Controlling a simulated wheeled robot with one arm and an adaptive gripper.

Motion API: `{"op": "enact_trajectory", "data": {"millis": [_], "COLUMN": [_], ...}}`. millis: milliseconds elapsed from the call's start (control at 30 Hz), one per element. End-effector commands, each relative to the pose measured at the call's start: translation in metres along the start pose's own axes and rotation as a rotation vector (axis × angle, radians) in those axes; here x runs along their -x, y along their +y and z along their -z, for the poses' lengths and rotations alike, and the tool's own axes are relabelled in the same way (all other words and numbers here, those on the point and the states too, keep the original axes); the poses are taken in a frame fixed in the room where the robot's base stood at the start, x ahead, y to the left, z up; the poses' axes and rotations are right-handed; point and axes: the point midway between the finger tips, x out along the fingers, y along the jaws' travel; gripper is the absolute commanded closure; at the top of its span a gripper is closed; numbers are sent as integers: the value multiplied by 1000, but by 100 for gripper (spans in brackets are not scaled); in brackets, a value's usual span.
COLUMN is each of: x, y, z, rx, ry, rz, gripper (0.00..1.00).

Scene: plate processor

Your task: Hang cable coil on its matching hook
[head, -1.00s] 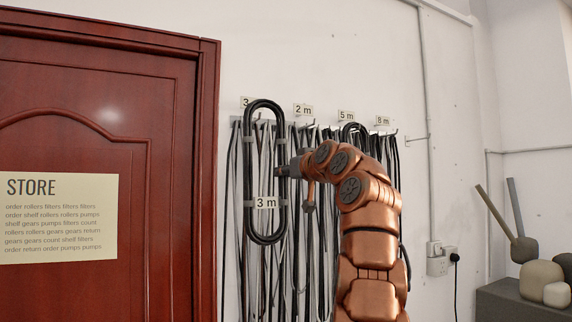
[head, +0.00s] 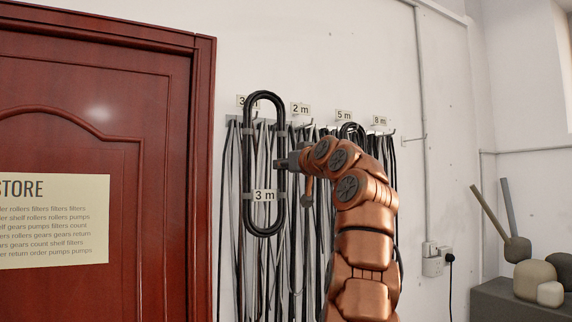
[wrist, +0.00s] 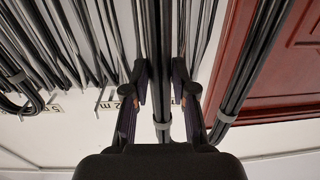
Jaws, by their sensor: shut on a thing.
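The cable coil (head: 248,150) is a long upright black loop with grey ties and a "3 m" tag (head: 264,195). My gripper (head: 288,162) is shut on the coil's right side in the head view. In the wrist view, my gripper (wrist: 160,82) has one finger on each side of a coil strand (wrist: 161,35); the other strand (wrist: 250,70) runs at the right. The coil hangs in front of the hook rail. Its top partly covers a label starting with "3" (head: 241,100); the hook below that label is hidden, and I cannot tell the gap to it.
Labels "2 m" (head: 300,109), "5 m" (head: 344,115) and "8 m" (head: 379,120) run rightward over hooks with many hanging cables (head: 325,200). A red door (head: 150,120) with a STORE notice (head: 50,220) stands at left. A grey bench (head: 500,300) is at right.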

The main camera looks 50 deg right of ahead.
Motion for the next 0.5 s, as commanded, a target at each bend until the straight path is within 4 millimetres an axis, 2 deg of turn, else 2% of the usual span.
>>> {"op": "enact_trajectory", "data": {"millis": [500], "x": [-24], "y": [1], "z": [0], "rx": [0], "ry": [2], "rz": [-1], "gripper": [100]}}
